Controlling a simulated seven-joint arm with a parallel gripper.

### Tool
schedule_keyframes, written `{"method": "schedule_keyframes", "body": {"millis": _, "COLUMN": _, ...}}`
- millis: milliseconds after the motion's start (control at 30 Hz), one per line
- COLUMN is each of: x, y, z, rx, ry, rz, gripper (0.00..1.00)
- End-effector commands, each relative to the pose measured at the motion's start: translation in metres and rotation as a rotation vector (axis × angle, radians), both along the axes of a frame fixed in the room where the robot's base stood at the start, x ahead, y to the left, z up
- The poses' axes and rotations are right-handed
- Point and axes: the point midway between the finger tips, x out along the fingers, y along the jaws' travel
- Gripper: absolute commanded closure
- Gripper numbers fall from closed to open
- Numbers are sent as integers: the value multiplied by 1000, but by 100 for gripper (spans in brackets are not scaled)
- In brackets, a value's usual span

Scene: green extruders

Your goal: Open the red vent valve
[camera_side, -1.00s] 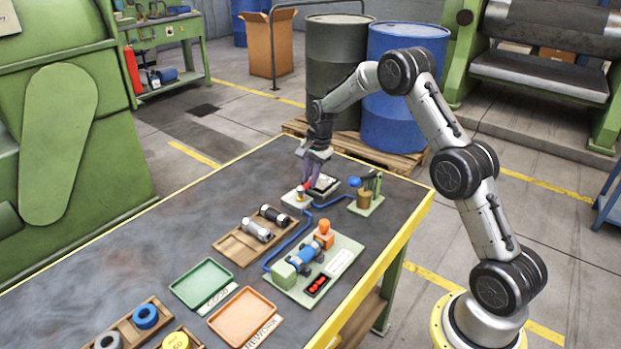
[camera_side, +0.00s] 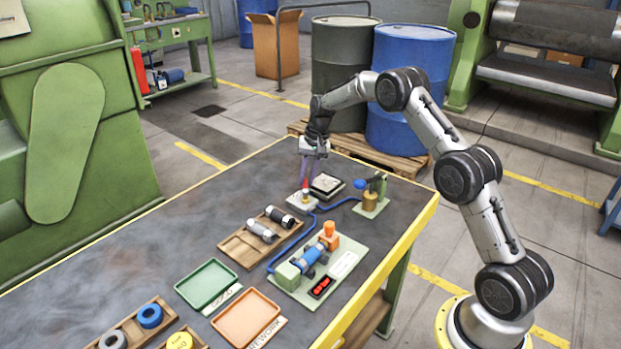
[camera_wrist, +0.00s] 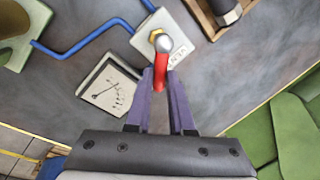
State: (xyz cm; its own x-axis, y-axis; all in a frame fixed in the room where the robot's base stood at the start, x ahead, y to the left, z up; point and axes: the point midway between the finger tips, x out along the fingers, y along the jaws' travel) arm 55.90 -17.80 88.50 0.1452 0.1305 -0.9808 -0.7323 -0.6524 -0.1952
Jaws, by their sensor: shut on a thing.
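The red vent valve has a red lever handle on a brass body, set on a small white labelled block. In the wrist view the red handle (camera_wrist: 161,70) runs from the round metal top toward my gripper (camera_wrist: 162,80). My purple fingers stand on either side of the handle and are shut on it. In the side view my gripper (camera_side: 309,190) reaches down to the handle, with the white block (camera_side: 301,204) below. The fingers partly hide the handle there.
A square dial gauge (camera_wrist: 110,88) sits close beside the valve block. A blue hose (camera_wrist: 83,38) runs from the block. Bare tabletop lies left of the valve.

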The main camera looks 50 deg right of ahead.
Motion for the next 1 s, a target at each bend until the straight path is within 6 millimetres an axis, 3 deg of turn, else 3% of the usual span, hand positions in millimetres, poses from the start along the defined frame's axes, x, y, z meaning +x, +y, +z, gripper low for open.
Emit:
{"method": "schedule_keyframes", "body": {"millis": 600, "x": 15, "y": 18, "z": 1, "rx": -2, "ry": -2, "rz": 572, "gripper": 100}}
{"method": "schedule_keyframes", "body": {"millis": 1000, "x": 17, "y": 27, "z": 1, "rx": -1, "ry": -2, "rz": 804, "gripper": 100}}
